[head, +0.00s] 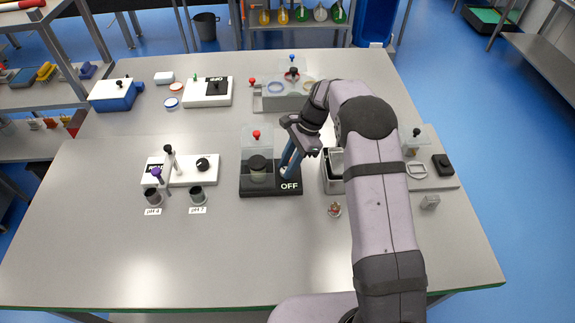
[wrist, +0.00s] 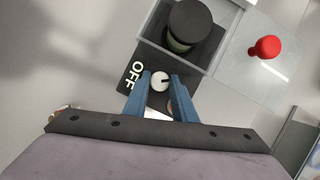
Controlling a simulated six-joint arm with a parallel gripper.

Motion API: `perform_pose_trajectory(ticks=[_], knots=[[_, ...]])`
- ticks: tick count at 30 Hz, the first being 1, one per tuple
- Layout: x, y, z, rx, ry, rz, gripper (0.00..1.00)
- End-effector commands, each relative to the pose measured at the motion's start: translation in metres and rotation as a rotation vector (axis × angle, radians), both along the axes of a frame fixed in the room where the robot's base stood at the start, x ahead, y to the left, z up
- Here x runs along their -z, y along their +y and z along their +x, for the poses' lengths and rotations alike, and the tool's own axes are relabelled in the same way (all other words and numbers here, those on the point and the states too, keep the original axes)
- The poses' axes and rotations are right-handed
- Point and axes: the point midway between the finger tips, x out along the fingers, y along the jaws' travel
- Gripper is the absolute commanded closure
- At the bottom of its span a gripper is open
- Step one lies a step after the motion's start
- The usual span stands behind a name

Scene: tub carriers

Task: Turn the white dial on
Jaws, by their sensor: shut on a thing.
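The white dial (wrist: 160,79) is a small round knob with a dark mark line, set on a black base (head: 245,192). The base shows the word OFF in white letters next to the dial. My gripper (head: 285,170) reaches down onto the base from the right. In the wrist view its two blue fingers (wrist: 160,84) stand on either side of the dial and are closed on it. In the head view the fingers hide most of the dial.
A grey tub (head: 334,187) is close on the right. A white unit (head: 180,178) stands left. The front table is clear.

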Motion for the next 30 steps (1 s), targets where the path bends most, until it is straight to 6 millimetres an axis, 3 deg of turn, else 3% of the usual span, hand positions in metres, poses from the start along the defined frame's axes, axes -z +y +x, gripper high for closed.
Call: perform_pose_trajectory(ticks=[12, 30], knots=[[-0.0004, 0.0008, 0.0029, -0.269, -0.002, 0.0, 0.98], [-0.0011, 0.0013, 0.0031, -0.332, -0.002, 0.0, 0.98]])
